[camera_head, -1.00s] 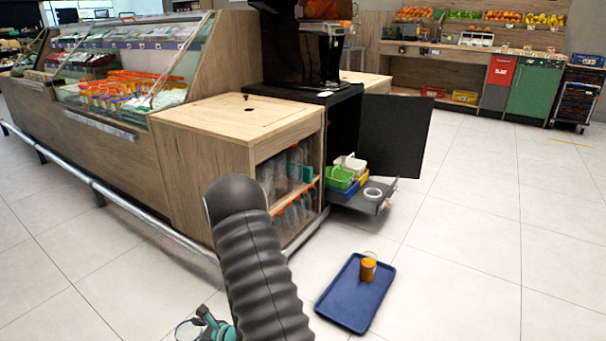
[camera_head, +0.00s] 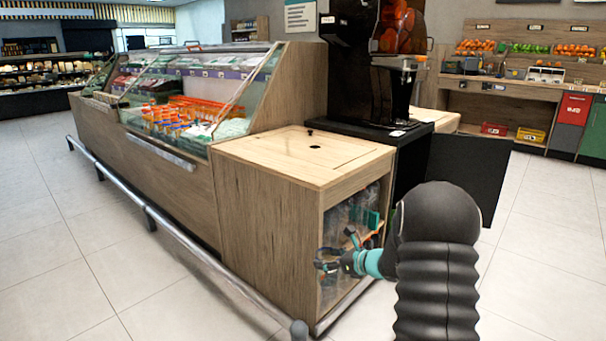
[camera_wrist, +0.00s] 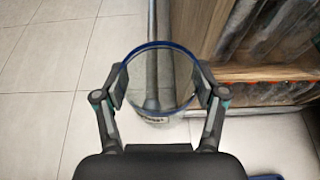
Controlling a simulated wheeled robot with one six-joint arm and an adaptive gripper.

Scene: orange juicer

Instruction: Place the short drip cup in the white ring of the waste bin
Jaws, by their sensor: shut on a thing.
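My gripper (camera_wrist: 160,88) is shut on a clear round cup (camera_wrist: 160,119) with a blue rim, which looks like the short drip cup. The fingers press on its left and right sides, and I look down through its open top to the rail and floor. In the head view my gripper (camera_head: 332,263) is in front of the open side of the wooden cabinet; the cup is too small to make out clearly there. The waste bin and its white ring are not visible now; my arm covers the area beside the cabinet.
The wooden cabinet (camera_head: 270,235) with bottles on its shelves stands close behind my gripper. A metal rail (camera_head: 215,268) runs along the counter's foot. The black juicer (camera_head: 355,70) stands behind, with an open dark door (camera_head: 468,178) at right. Floor at left is clear.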

